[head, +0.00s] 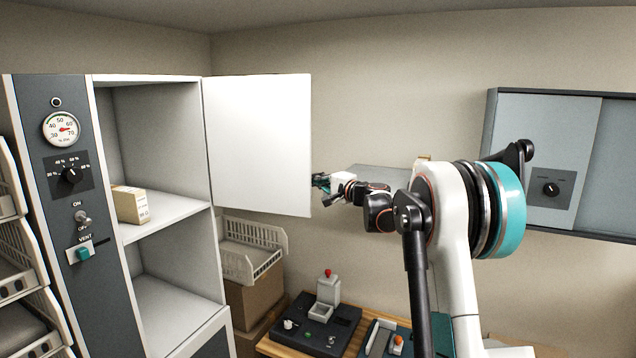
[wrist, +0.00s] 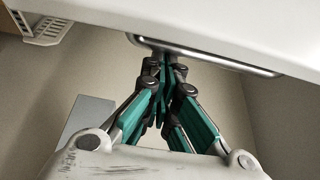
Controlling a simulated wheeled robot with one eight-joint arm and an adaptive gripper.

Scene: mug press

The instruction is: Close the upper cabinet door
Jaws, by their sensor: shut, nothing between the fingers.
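The upper cabinet door (head: 258,145) is a flat white panel, standing wide open on the right side of the tall cabinet (head: 160,80). My gripper (head: 318,186) is by the door's free right edge, low down. In the wrist view my gripper (wrist: 166,58) is shut and empty, its teal fingers together. The tips are at a metal bar handle (wrist: 230,64) on the white door panel (wrist: 220,22); I cannot tell whether they touch it. The upper compartment is open to view and holds a small cardboard box (head: 131,204) on its shelf (head: 175,211).
Below the door are a white wire basket (head: 250,252) and a cardboard box (head: 252,300). A wooden bench with a dark press device (head: 315,325) stands below my arm. A grey wall cabinet (head: 545,150) hangs at right. White baskets (head: 18,255) stand at far left.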

